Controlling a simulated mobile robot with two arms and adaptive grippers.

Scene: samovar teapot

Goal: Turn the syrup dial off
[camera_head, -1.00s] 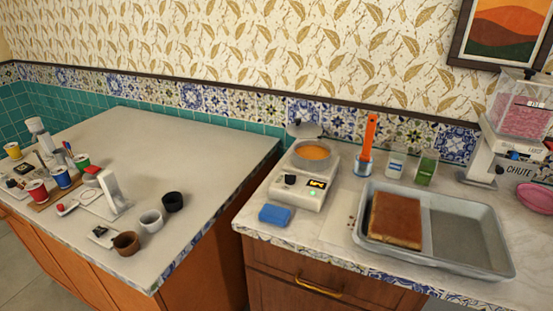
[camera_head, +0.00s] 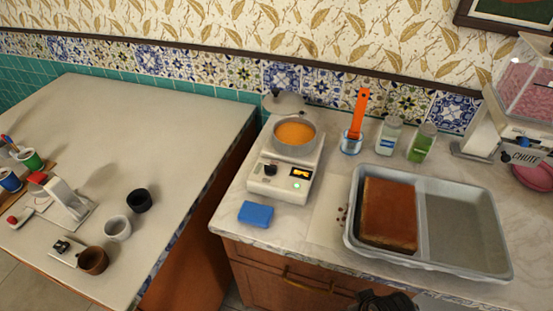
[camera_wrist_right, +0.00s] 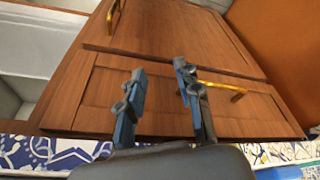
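The syrup warmer (camera_head: 282,180) is a white box on the right counter. On its front are a black dial (camera_head: 270,170), a small display (camera_head: 300,172) with orange marks and a lit green light (camera_head: 296,185). A pot of orange syrup (camera_head: 295,132) sits on top. The dial's exact setting is too small to read. My right gripper (camera_wrist_right: 160,72) is open and empty in the right wrist view, facing the wooden cabinet front. A dark part of it shows at the bottom edge of the head view, below the tray and right of the warmer. My left gripper is not in view.
A blue sponge (camera_head: 256,214) lies in front of the warmer. A metal tray (camera_head: 466,232) with a brown cake (camera_head: 389,214) is to the right. Behind stand an orange-handled tool in a glass (camera_head: 352,142) and two jars (camera_head: 389,136). The counter's front edge lies above my right gripper.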

